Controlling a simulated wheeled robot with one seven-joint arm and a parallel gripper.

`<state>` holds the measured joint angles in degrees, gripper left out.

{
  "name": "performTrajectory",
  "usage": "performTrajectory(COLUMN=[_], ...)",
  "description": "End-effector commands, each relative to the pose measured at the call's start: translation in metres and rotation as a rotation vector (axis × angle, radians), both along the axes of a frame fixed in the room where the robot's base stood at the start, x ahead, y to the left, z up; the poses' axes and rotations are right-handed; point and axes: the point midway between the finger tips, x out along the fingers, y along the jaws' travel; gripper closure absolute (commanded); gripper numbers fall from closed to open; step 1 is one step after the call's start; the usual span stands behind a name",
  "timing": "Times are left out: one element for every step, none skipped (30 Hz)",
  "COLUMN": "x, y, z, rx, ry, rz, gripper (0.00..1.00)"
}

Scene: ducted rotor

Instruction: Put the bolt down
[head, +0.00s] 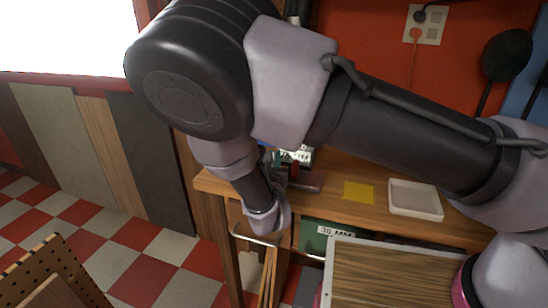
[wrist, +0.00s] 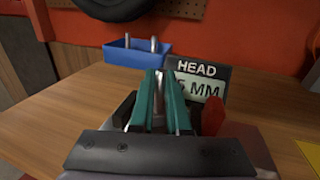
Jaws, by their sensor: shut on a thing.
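In the wrist view my gripper (wrist: 160,82) has two teal fingers closed on a narrow grey metal piece, the bolt (wrist: 159,92). Most of the bolt is hidden between the fingers, and I cannot tell whether its lower end touches anything. A white tray (head: 415,200) and a yellow square (head: 358,192) lie on the bench to the right.
A blue bin (wrist: 138,58) with upright metal pins stands behind the gripper. A dark sign (wrist: 203,75) reading HEAD and MM stands close behind the fingers. A red part (wrist: 213,116) is just right of them. A green box (head: 325,230) sits below the bench top.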

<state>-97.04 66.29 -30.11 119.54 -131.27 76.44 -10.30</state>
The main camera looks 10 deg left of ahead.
Motion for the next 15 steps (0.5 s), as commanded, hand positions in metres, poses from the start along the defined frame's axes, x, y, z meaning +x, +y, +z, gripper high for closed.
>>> performTrajectory(x=[0.0, 0.0, 0.0, -0.0001, -0.0001, -0.0001, -0.0001, -0.0001, -0.0001, -0.0001, -0.0001, -0.0001, -0.0001, -0.0001, -0.0001], y=[0.0, 0.0, 0.0001, 0.0001, 0.0001, 0.0001, 0.0001, 0.0001, 0.0001, 0.0001, 0.0001, 0.0001, 0.0001, 0.0001, 0.0001], z=[-0.0009, -0.0019, -0.0028, -0.0025, -0.0024, -0.0023, -0.0023, -0.0023, -0.0023, -0.0023, -0.0023, -0.0022, -0.0022, -0.002, -0.0011], rx=[0.0, -0.001, -0.001, 0.0, 0.0, 0.0, 0.0, 0.0, 0.0, 0.0, 0.0, 0.0, 0.0, 0.0, 0.0], ry=[0.0, 0.0, 0.0, 0.0, 0.0, 0.0, 0.0, 0.0, 0.0, 0.0, 0.0, 0.0, 0.0, 0.0, 0.0], rz=[0.0, 0.0, 0.0, 0.0, 0.0, 0.0, 0.0, 0.0, 0.0, 0.0, 0.0, 0.0, 0.0, 0.0, 0.0], gripper=[1.0, 1.0, 0.82, 0.7, 0.59, 0.56, 0.56, 0.56, 0.56, 0.56, 0.56, 0.56, 0.56, 0.56, 0.56])
